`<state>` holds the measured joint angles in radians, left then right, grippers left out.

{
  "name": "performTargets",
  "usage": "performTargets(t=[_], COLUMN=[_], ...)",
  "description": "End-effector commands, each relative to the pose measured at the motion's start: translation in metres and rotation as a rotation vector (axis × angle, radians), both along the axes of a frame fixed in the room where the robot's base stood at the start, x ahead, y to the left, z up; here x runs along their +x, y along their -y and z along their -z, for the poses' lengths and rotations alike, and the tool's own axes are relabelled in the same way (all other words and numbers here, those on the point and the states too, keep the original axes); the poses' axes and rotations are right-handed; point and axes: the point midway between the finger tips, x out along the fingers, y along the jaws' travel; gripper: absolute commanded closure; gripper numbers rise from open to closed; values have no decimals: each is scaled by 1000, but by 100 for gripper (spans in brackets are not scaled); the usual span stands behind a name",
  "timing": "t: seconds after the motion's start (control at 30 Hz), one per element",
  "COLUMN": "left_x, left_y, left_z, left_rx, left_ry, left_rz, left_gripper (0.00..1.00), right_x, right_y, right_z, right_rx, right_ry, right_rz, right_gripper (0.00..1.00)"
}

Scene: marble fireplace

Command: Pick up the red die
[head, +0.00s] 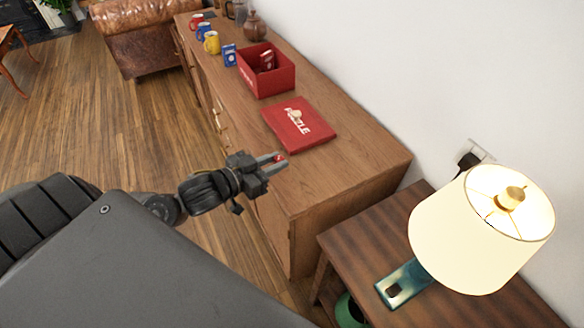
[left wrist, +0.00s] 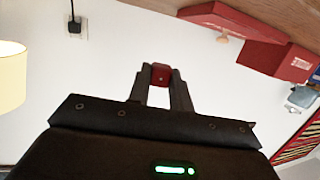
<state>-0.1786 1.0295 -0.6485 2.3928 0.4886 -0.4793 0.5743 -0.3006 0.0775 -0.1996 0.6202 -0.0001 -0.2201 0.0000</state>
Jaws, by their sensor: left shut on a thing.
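The red die (left wrist: 161,75) is between the fingertips of my left gripper (left wrist: 160,85) in the left wrist view. In the head view my left gripper (head: 275,162) is shut on the die (head: 281,158), which shows as a small red patch at the fingertips. The gripper is by the front edge of the wooden sideboard, near the red puzzle lid. I cannot tell its exact height above the top. My right gripper is not in view.
The red puzzle lid (head: 299,124) lies flat on the sideboard (head: 345,160). Behind it stand an open red box (head: 266,81), a blue card box (head: 229,55), several mugs and a brown pot (head: 254,27). A lamp (head: 470,235) stands on a side table (head: 460,305) at right.

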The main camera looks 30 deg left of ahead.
Motion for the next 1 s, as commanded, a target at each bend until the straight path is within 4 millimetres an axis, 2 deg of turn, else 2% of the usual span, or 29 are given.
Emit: performTargets(t=[0.1, 0.27, 0.4, 0.63, 1.0], left_x=[-23, -42, -52, -60, -60], left_y=[-11, -21, -27, -31, -32], left_z=[-7, -19, -28, -30, -30], left_rx=[2, 0, 0, 0, -1], left_ry=[-6, -3, -3, 0, 2], left_rz=[3, 3, 0, 0, 0], left_gripper=[100, 100, 100, 100, 100], right_x=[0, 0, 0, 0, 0], right_y=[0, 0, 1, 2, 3], right_z=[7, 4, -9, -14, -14], right_rx=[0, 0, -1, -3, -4], right_ry=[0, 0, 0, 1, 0], right_rz=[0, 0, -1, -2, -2], right_gripper=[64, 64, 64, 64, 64])
